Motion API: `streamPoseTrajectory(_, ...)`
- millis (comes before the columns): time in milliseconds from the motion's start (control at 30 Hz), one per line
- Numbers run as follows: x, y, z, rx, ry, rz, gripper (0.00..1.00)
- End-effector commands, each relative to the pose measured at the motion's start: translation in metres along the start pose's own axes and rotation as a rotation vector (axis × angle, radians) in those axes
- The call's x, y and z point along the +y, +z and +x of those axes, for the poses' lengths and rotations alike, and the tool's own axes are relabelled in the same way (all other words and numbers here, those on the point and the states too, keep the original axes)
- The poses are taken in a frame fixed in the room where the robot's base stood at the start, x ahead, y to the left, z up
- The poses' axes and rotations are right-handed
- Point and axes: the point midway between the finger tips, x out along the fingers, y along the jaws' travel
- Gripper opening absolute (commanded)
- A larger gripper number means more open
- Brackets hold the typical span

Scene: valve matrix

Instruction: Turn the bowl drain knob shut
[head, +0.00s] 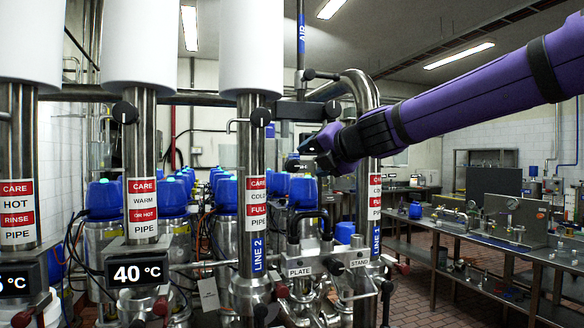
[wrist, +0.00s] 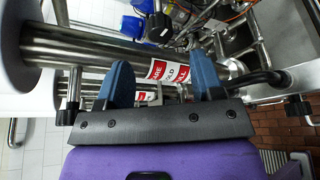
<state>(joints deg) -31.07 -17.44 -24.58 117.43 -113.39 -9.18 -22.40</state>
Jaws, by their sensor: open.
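My gripper (head: 300,163) is at the end of my purple arm, raised in front of the upright steel pipes, left of the curved pipe. In the wrist view my gripper (wrist: 160,68) has its two blue fingers apart, with nothing held between them. A steel pipe with a red and white label passes behind the gap. I cannot tell which knob is the bowl drain knob; no readable label says bowl.
Upright pipes (head: 251,190) with black upper knobs (head: 261,117) stand close ahead. A 40 °C display (head: 140,273) is at the lower left. Blue-topped steel tanks (head: 104,198) stand behind. A steel bench (head: 480,240) runs along the right, with open brick floor before it.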

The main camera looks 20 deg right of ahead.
Motion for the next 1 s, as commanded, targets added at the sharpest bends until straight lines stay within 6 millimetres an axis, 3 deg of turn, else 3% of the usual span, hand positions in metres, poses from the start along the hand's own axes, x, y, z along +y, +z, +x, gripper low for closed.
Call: streamPoseTrajectory(1000, -0.001, -0.002, 0.07, 0.001, -0.007, 0.002, 0.61)
